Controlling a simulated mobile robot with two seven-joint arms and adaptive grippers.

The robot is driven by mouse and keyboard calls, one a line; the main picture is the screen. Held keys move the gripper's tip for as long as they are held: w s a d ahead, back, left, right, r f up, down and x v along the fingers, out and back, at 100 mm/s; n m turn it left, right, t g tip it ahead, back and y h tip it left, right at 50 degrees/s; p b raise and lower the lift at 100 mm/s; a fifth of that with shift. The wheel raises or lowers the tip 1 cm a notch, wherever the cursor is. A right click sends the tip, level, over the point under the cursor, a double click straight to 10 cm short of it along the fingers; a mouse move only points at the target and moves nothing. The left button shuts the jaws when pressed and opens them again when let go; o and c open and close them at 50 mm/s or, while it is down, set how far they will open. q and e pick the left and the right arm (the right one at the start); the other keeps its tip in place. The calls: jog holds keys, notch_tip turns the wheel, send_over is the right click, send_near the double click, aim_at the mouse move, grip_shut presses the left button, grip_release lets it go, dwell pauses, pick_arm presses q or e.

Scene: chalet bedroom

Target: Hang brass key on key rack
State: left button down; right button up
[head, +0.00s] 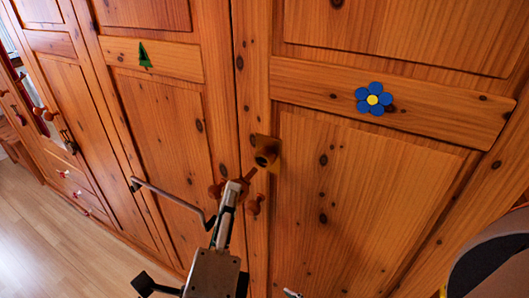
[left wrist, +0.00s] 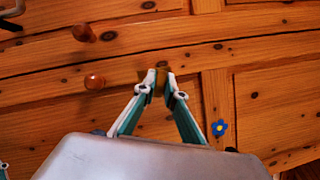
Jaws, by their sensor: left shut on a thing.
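My left gripper (head: 243,184) is raised in front of the wooden wardrobe, beside the post between two doors. It is shut on a brass-coloured piece, which seems to be the brass key (head: 265,152). In the head view its squarish end with a dark round spot shows just beyond the fingertips. In the left wrist view the fingertips (left wrist: 162,80) close on a small brownish-gold piece (left wrist: 161,84); most of it is hidden between them. I cannot make out a key rack for certain.
Round red-brown knobs (head: 255,205) (left wrist: 95,82) are close to the left gripper. A green tree (head: 145,56) and a blue flower (head: 373,99) decorate the doors. A thin grey bar (head: 170,197) crosses left of the gripper. Bare floor (head: 45,232) lies at lower left.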

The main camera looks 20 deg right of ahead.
pick_arm(q)
jog(key=shift+s+a, duration=0.65)
jog(key=shift+a, duration=0.15)
jog(key=shift+w, duration=0.1)
